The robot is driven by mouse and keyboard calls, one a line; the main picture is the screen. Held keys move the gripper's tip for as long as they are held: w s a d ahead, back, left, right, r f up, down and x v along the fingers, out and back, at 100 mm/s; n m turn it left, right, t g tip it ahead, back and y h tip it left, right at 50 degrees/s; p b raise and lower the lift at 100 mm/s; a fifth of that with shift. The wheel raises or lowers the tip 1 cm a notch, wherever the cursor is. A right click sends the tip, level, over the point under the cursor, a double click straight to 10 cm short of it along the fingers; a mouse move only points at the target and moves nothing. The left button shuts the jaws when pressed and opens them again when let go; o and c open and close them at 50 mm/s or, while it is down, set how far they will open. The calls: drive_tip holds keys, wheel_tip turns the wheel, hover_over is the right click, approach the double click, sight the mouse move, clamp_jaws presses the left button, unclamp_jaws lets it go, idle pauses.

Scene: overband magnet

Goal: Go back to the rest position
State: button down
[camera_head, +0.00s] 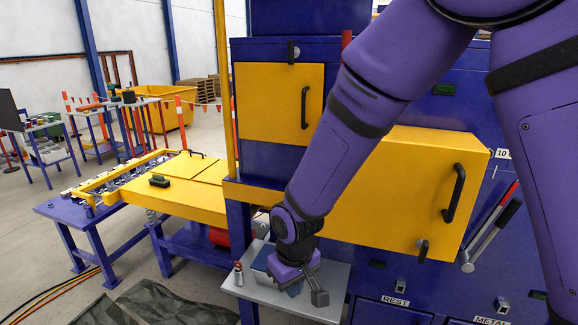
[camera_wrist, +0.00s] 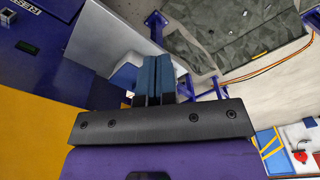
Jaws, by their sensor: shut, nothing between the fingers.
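My purple arm reaches down in the head view to my gripper (camera_head: 314,290), which is low over a grey shelf (camera_head: 265,293) at the front of the blue machine. In the wrist view, the two blue-grey fingers of my gripper (camera_wrist: 156,70) are together with nothing held between them. A blue and white object (camera_wrist: 125,76) shows beside the fingers there, partly hidden. I cannot tell whether the gripper touches the shelf.
A small red-topped bottle (camera_head: 238,274) stands on the shelf's left. A yellow door (camera_head: 410,190) with a black handle is close to my forearm. A blue table (camera_head: 75,205) with a yellow frame is at left. Open floor (camera_head: 30,260) lies front left.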

drive_tip(key=s+d+r+m+t, duration=0.1)
drive_tip(key=d+r+m+t, duration=0.15)
drive_tip(key=d+r, duration=1.5)
drive_tip(key=s+d+r+m+t, duration=0.2)
drive_tip(key=s+d+r+m, duration=0.2)
drive_tip(key=s+d+r, duration=0.6)
drive_tip(key=shift+s+d+r, duration=0.35)
drive_tip(key=shift+s+d, duration=0.75)
drive_tip(key=shift+s, duration=1.15)
drive_tip(key=shift+m, duration=0.25)
